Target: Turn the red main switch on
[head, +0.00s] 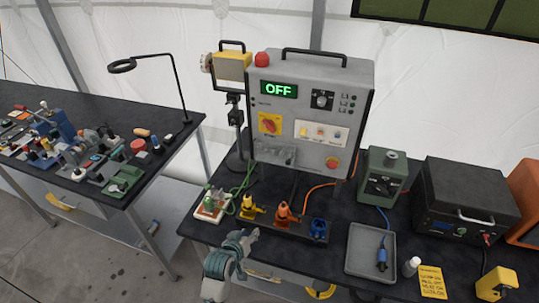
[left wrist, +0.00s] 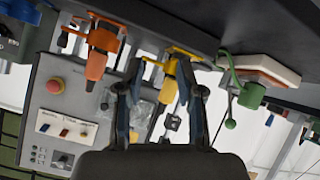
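The red main switch (head: 270,125) is a red rotary knob on a yellow plate, on the front of the grey control box (head: 300,80). The box's display (head: 279,89) reads OFF in green. My left gripper (head: 240,238) is low in front of the table's front edge, below and left of the switch and well apart from it. In the left wrist view its fingers (left wrist: 160,72) are spread with a gap between them and hold nothing. That view shows the scene upside down; I cannot make out the main switch there. My right gripper is not in view.
A yellow tool (head: 250,205), an orange tool (head: 284,213) and a blue one (head: 318,228) stand in a row before the box. A red emergency button (head: 332,163) is on its lower right. A grey tray (head: 370,252) lies to the right.

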